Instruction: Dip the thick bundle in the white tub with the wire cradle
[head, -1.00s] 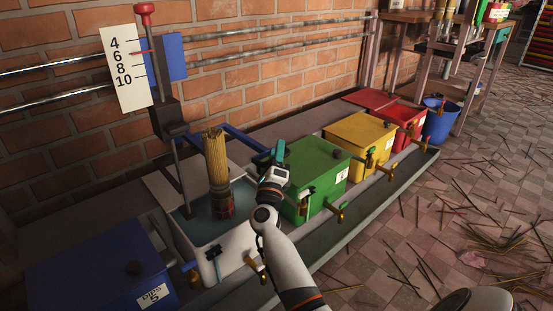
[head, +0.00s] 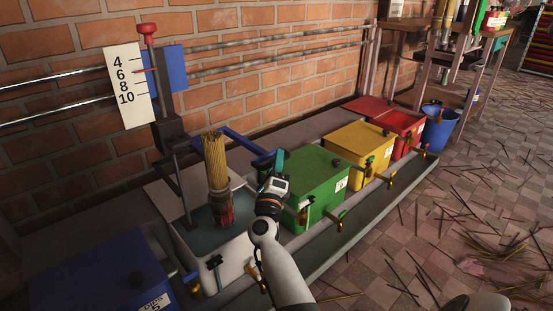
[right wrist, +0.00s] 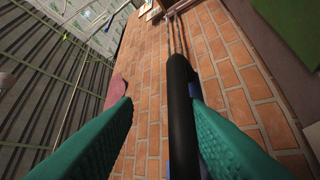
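The white tub (head: 238,252) stands open between a blue lidded tub and a green one, with grey-blue liquid (head: 197,237) inside. The thick bundle (head: 215,162) of yellow sticks stands upright over it. Its lower end sits in the reddish wire cradle (head: 221,210), close to the liquid; I cannot tell whether it touches. A blue lever (head: 237,144) runs from the dark post to my right gripper (head: 277,162). In the right wrist view, a black handle (right wrist: 181,100) lies between the teal fingers, close to the right one, with a gap at the left. My left gripper is out of view.
A number card (head: 124,86) with a red pointer near 6 stands by the post. Green (head: 318,172), yellow (head: 358,148) and red (head: 400,122) tubs with taps line the trough. A blue bucket (head: 438,130) stands beyond. Loose sticks litter the floor at right.

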